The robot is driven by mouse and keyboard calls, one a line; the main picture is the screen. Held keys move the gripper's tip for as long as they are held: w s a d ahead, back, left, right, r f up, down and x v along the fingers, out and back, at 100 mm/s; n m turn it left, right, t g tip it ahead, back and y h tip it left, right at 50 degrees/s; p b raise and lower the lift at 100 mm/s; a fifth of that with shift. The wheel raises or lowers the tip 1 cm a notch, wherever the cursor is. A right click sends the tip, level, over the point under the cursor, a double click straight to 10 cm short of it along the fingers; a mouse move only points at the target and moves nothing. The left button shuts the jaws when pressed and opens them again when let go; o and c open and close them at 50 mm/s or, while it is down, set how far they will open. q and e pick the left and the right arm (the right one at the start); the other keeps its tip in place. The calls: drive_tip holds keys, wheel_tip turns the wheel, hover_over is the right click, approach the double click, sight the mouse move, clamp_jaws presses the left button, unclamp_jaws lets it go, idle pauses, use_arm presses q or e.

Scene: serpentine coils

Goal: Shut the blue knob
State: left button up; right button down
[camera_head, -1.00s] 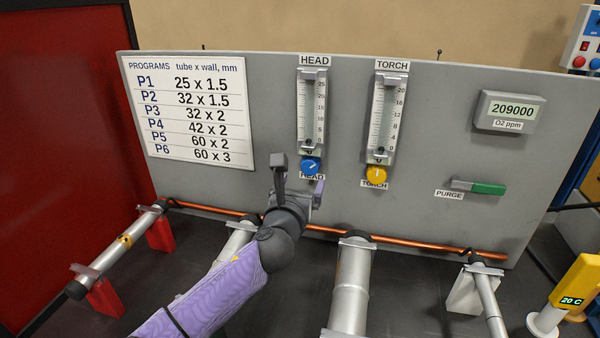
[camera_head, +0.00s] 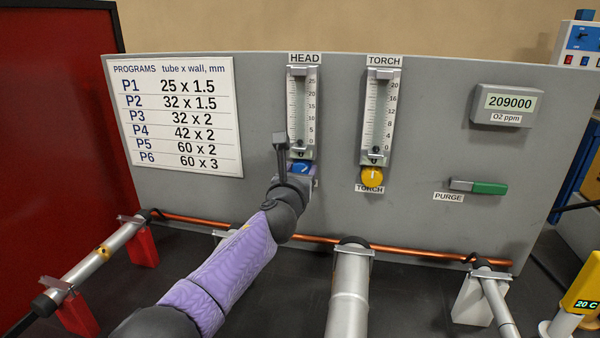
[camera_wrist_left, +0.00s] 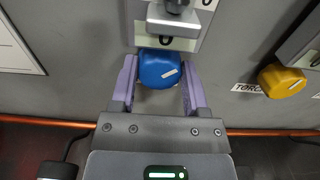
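The blue knob (camera_head: 301,167) is on the grey panel below the HEAD flow gauge (camera_head: 301,110), partly hidden by my left gripper in the head view. In the left wrist view the blue knob (camera_wrist_left: 160,69), with a white pointer mark slanting up to the right, lies between the two purple fingers. My left gripper (camera_wrist_left: 160,85) is open around the knob, with a finger on each side and a small gap visible at the right finger. In the head view the left gripper (camera_head: 302,176) is up against the panel. My right gripper does not show.
A yellow knob (camera_head: 372,177) sits to the right under the TORCH gauge (camera_head: 380,115). A green-handled PURGE lever (camera_head: 488,188) is farther right. A copper pipe (camera_head: 330,240) runs along the panel's foot, with metal tubes (camera_head: 348,290) in front.

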use_arm(q)
clamp_jaws()
drive_tip(key=n, duration=0.4)
drive_tip(key=o, duration=0.7)
unclamp_jaws()
drive_tip(key=shift+a, duration=0.1)
drive_tip(key=s+p, duration=0.3)
drive_tip(key=p, duration=0.1)
drive_tip(key=shift+a+r, duration=0.3)
drive_tip(key=shift+r, duration=0.05)
drive_tip(key=p, duration=0.3)
approach(300, 167)
drive_tip(key=shift+s+a+f, duration=0.1)
drive_tip(key=shift+s+f, duration=0.25)
drive_tip(key=shift+f, duration=0.1)
